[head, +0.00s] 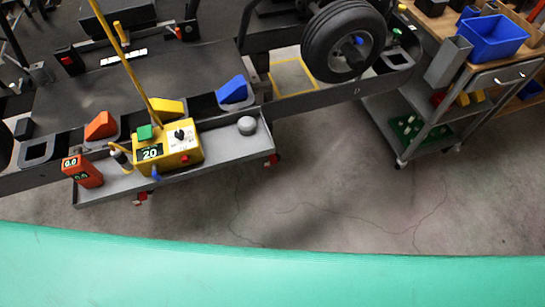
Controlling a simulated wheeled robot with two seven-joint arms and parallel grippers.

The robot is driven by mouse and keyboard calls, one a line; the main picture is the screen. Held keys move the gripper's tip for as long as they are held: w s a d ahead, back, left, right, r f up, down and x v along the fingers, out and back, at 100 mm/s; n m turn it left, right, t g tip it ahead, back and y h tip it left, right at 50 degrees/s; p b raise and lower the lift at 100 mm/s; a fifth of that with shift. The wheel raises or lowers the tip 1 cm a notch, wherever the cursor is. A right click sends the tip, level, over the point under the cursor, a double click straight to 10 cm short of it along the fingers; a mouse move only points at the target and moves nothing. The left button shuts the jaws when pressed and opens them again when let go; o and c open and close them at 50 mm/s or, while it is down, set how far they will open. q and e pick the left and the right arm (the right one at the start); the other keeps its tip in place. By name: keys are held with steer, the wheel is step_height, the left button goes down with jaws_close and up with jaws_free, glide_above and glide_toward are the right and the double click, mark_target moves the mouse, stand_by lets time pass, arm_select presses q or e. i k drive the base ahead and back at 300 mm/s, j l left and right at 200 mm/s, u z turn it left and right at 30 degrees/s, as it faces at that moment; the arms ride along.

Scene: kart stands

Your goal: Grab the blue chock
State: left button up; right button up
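The blue chock (232,91) is a wedge shape on the dark rail of the kart stand, right of the yellow chock (166,107) and behind the grey tray. An orange chock (101,126) sits further left on the same rail. Nothing touches the top of the blue chock. Neither of my grippers shows in the head view.
A grey tray (228,161) in front of the rail holds a yellow box (168,147) with a display, an orange device (83,171) and a grey knob (247,125). A wheel (344,41) and a cart (455,70) with a blue bin (493,37) stand right. Open floor lies in front.

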mark_target(236, 90)
steer(key=j+z, duration=0.4)
steer(key=k+j+z, duration=0.15)
steer(key=j+z, duration=0.2)
steer(key=k+j+z, duration=0.15)
steer(key=j+z, duration=0.25)
steer(key=k+j+z, duration=0.2)
steer(key=z, duration=0.15)
steer(key=j, duration=0.1)
